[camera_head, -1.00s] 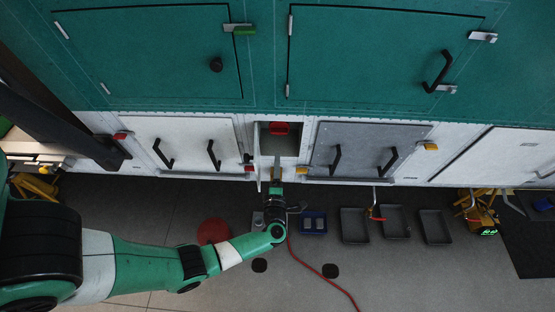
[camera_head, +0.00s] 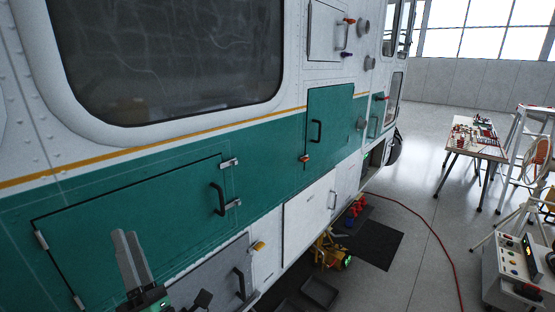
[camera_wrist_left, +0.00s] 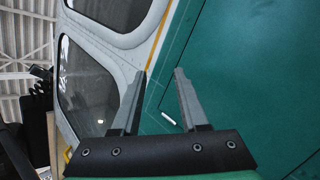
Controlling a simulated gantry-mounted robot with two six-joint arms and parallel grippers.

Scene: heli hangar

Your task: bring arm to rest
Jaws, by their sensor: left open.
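My left gripper (camera_head: 132,258) is at the lower left of the head view, raised in front of the green panel (camera_head: 140,215) of the helicopter's side. In the left wrist view, its two grey fingers (camera_wrist_left: 160,78) stand apart with nothing between them. Behind them are the green panel and dark windows (camera_wrist_left: 90,75) in a white frame. Only the gripper end of my left arm shows in the head view. My right gripper is in neither current view.
Black handles (camera_head: 218,198) and latches stick out from the helicopter's side. A yellow device (camera_head: 330,250) and grey trays (camera_head: 320,290) lie on the floor below. A red hose (camera_head: 440,240) crosses the floor. A table with tools (camera_head: 478,140) and a control box (camera_head: 515,270) stand at right.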

